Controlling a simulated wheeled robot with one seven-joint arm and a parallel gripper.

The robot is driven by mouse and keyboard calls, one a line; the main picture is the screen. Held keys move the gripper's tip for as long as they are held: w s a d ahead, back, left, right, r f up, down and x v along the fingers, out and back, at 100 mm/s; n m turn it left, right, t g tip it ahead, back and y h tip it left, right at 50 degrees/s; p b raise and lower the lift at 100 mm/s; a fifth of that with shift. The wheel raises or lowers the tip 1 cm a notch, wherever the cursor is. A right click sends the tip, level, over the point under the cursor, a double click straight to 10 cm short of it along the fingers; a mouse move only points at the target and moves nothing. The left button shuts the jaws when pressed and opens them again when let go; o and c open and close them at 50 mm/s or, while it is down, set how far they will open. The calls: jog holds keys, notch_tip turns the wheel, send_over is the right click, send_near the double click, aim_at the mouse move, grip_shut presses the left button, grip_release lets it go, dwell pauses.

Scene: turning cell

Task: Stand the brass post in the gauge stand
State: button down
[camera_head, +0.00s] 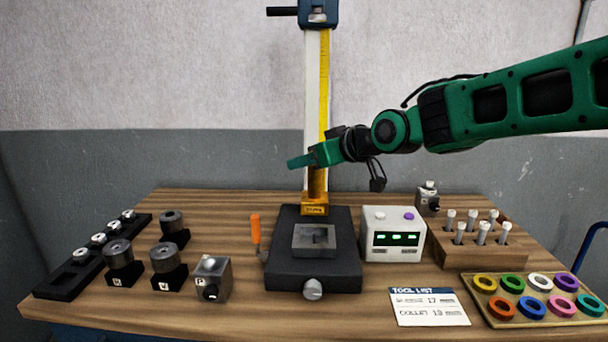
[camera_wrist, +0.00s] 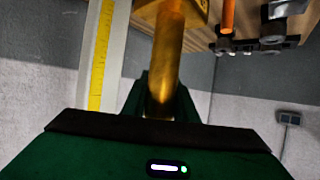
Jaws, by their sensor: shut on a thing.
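The brass post (camera_head: 318,184) is upright, or close to it, below my gripper (camera_head: 312,158) in the head view. My gripper is shut on its upper part. In the wrist view the post (camera_wrist: 167,55) runs between the green fingers (camera_wrist: 160,105) toward a brass-coloured block. This labelled block (camera_head: 314,204) sits at the foot of the tall ruled column (camera_head: 312,90) and looks like the gauge stand's socket. The post's lower end meets the block in the picture. I cannot tell whether it is inside or only above or in front of it.
A black base (camera_head: 285,272) with a recessed pad stands in front of the column. An orange-handled tool (camera_head: 255,230) is left of it, a white display box (camera_head: 392,240) right. Holders stand far left; a wooden pin rack (camera_head: 480,256) and ring tray (camera_head: 497,319) are right.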

aim_at(305, 197)
jog(key=shift+f, duration=2.95)
jog(key=shift+f, duration=0.15)
jog(key=shift+s, duration=0.1)
jog(key=shift+f, duration=1.5)
dwell(0.4)
jog(key=c, duration=1.3)
grip_release()
jog(key=shift+c, duration=0.2)
jog(key=shift+s+f, duration=0.1)
jog(key=shift+f, duration=0.15)
jog(key=v, duration=1)
jog(key=shift+s+d+r, duration=0.15)
jog(key=shift+d+r, duration=0.05)
jog(key=shift+r, duration=0.1)
